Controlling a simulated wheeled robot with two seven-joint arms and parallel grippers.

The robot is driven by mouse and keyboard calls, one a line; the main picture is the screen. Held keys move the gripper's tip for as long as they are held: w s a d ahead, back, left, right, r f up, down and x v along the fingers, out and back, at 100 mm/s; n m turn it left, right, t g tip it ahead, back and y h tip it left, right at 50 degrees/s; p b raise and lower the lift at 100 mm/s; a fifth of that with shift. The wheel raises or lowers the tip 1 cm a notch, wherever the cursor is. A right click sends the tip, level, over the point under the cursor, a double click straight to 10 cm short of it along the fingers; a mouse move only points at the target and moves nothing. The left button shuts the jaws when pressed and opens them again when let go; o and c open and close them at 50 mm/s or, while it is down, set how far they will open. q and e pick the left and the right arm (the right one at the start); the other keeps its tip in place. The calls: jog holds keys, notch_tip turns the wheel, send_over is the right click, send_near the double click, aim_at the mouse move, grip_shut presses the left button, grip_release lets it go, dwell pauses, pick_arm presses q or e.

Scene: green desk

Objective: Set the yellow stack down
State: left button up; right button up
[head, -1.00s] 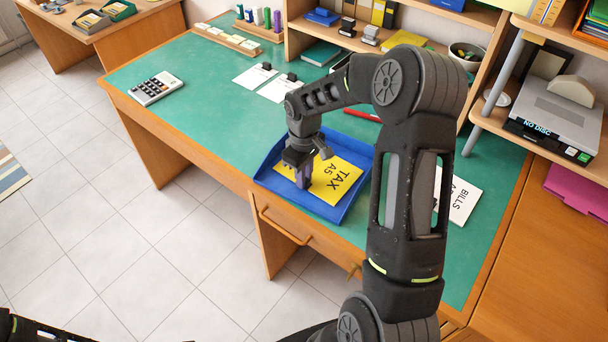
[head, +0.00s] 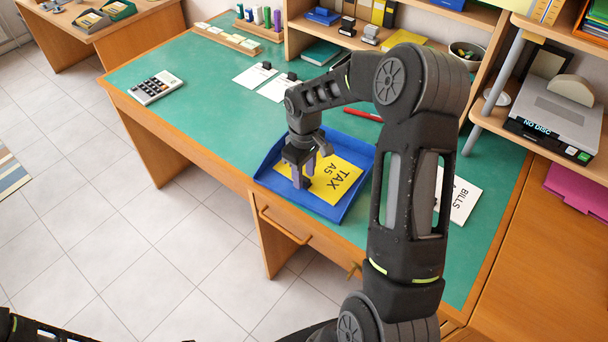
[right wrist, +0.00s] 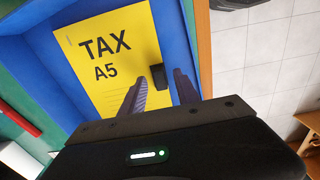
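The yellow stack (head: 335,180), marked TAX A5, lies flat in the blue tray (head: 345,208) at the desk's front edge. In the right wrist view, the yellow stack (right wrist: 100,60) shows a dark clip (right wrist: 157,75) near its edge, with blue tray (right wrist: 25,60) around it. My right gripper (head: 303,180) points down over the stack's left part. In the right wrist view its fingers (right wrist: 160,85) are apart, one on each side of the clip, with gaps visible. My left gripper is not in view; only dark parts of mine show at the bottom left.
White BILLS papers (head: 463,202) lie right of the tray, partly behind my right arm. A red pen (head: 362,115) lies behind the tray. A calculator (head: 155,88) and white sheets (head: 255,76) are further left and back. The desk's left middle is clear.

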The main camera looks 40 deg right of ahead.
notch_tip(320, 180, up, 12)
jog(key=shift+f, duration=0.25)
jog(key=shift+f, duration=0.1)
dwell(0.8)
